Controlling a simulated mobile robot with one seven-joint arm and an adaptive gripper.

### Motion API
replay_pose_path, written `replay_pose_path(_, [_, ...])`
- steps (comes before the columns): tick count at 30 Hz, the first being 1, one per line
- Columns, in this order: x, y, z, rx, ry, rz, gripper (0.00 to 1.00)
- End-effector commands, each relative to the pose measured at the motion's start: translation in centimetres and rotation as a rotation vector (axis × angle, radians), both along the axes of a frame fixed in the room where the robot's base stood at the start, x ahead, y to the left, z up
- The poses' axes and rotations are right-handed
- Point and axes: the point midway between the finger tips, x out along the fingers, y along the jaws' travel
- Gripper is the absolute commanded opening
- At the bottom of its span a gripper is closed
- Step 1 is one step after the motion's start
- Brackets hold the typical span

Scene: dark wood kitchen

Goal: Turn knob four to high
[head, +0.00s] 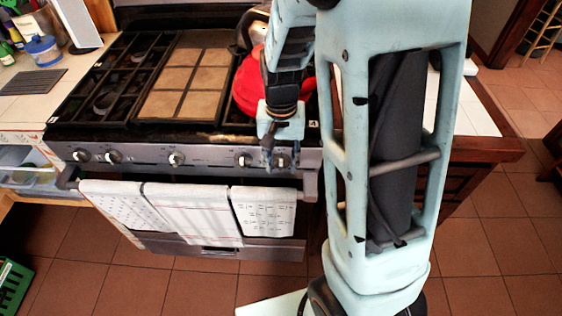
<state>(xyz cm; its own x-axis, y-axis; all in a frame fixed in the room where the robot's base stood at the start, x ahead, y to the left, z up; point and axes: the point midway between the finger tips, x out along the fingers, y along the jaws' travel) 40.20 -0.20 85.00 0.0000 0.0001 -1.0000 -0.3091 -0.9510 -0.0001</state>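The stove (190,145) has a front panel with a row of round knobs. Counted from the left, the fourth knob (243,160) is just left of my gripper. The rightmost knob (282,160) is partly hidden by my gripper (282,161). My gripper points down at the right end of the panel, its fingers apart with that knob showing between them. I cannot tell whether the fingers touch it. The knob markings are too small to read.
A red kettle (247,88) stands on the right burners behind my gripper. Several towels (190,210) hang on the oven handle below the knobs. A counter (25,105) with jars is at left. A white-topped counter (472,112) is at right.

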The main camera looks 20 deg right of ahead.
Motion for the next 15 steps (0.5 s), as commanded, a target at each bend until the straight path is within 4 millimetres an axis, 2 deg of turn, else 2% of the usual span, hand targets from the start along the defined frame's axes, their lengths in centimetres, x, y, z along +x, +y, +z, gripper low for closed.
replay_pose_path(1, [0.00,0.01,0.01,0.000,0.000,0.000,0.25])
replay_pose_path(6, [0.02,0.02,0.02,0.000,0.000,0.000,0.09])
replay_pose_path(15, [0.00,0.18,0.28,-0.048,0.017,0.006,0.09])
